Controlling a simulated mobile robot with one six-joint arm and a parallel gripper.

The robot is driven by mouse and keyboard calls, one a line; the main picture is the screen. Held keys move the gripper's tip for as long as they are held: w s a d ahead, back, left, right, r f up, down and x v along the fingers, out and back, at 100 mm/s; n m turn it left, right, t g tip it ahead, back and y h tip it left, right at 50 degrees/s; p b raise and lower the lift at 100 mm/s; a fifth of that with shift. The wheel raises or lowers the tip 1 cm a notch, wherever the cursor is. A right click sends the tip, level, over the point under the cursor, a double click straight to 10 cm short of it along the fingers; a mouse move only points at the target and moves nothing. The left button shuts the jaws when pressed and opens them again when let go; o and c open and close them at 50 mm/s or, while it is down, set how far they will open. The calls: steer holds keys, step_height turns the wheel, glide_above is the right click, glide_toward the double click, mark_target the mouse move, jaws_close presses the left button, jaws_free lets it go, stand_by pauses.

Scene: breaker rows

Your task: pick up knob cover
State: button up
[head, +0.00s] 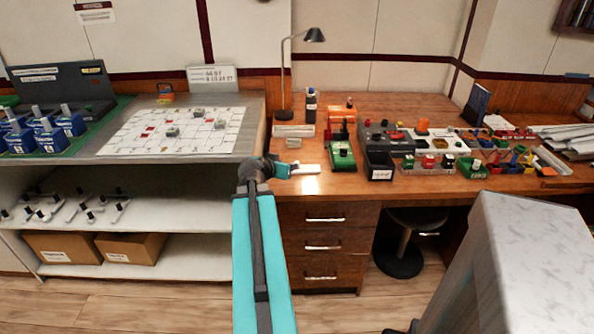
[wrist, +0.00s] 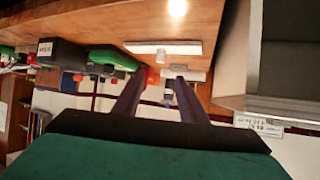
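My gripper (head: 291,167) reaches over the front of the wooden desk in the head view. In the wrist view its two dark fingers (wrist: 160,80) stand apart with nothing held between them. A flat white bar with a small knob (wrist: 165,47) lies on the desk just beyond the fingertips in the wrist view. In the head view the white bar (head: 307,169) lies just right of my gripper. I cannot tell for sure which thing is the knob cover; small coloured caps (head: 428,161) sit on a rack to the right.
A green device (head: 341,155) and a black bin (head: 380,169) stand right of my gripper. A lamp (head: 284,75) and a grey block (head: 294,131) are behind it. A bench with a white grid sheet (head: 172,146) is on the left. A grey marbled block (head: 530,250) stands at front right.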

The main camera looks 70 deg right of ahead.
stand_by(0.3)
glide_toward(297, 162)
steer(key=shift+p+x, duration=0.45)
steer(key=shift+x, duration=2)
steer(key=shift+d+f, duration=0.1)
steer(key=shift+f, duration=0.05)
steer(key=shift+p+x, duration=0.95)
steer(key=shift+x, duration=1.5)
jaws_close()
